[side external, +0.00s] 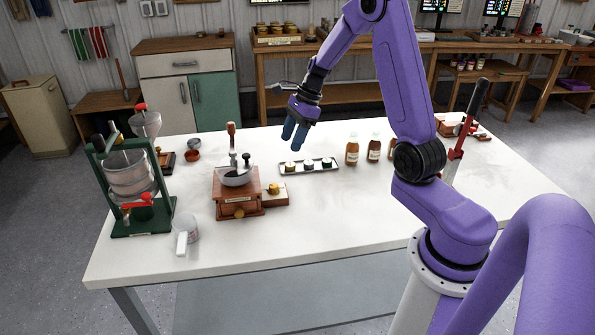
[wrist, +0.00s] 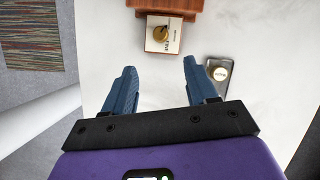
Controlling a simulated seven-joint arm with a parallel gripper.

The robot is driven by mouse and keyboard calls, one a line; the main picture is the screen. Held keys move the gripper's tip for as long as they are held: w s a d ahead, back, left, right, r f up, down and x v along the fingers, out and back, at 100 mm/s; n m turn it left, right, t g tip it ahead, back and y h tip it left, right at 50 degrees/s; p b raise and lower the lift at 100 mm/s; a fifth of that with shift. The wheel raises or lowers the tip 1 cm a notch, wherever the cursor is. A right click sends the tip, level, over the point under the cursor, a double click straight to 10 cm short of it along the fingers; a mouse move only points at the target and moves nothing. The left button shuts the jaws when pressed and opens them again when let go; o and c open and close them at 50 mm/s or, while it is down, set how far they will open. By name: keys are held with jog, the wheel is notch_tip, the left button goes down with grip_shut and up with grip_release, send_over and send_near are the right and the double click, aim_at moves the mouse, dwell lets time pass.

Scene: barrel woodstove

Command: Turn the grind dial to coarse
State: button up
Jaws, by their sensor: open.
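A wooden box grinder (side external: 232,208) with a metal bowl and crank handle stands left of centre on the white table. Its brass dial (side external: 274,188) sits on a low block at the grinder's right side. In the wrist view the dial (wrist: 161,33) is on a pale plate, with markings too small to read. The grinder's wooden edge (wrist: 175,5) shows at the top of that view. My gripper (side external: 294,131) has blue fingers, open and empty, in the air above the table, apart from the dial. In the wrist view the gripper (wrist: 160,68) has the dial ahead, between the finger lines.
A dark tray (side external: 309,166) with small round pieces lies right of the grinder. Bottles (side external: 352,149) stand beyond it. A green-framed device (side external: 130,185) and a clear cup (side external: 186,228) are at left. A red-and-black lever (side external: 462,135) rises at right. The front table is clear.

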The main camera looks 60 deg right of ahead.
jog(key=s+a+r+n+g+h, duration=0.1)
jog(key=s+a+r+n, duration=0.2)
jog(key=s+a+n, duration=0.4)
jog(key=s+a+r+n+g+h, duration=0.1)
jog(key=s+a+r+n+g, duration=0.1)
jog(key=s+a+n, duration=0.6)
jog(key=shift+a+r+n, duration=0.45)
jog(key=shift+a+n, duration=1.85)
jog(key=shift+n, duration=0.5)
jog(key=shift+s, duration=0.15)
jog(key=s+n+h, duration=0.1)
jog(key=s+n, duration=1.4)
jog(key=n, duration=0.1)
jog(key=shift+s+a+r+t+h, duration=0.25)
jog(key=shift+s+a+t+h, duration=0.05)
jog(key=shift+s+a+t, duration=0.1)
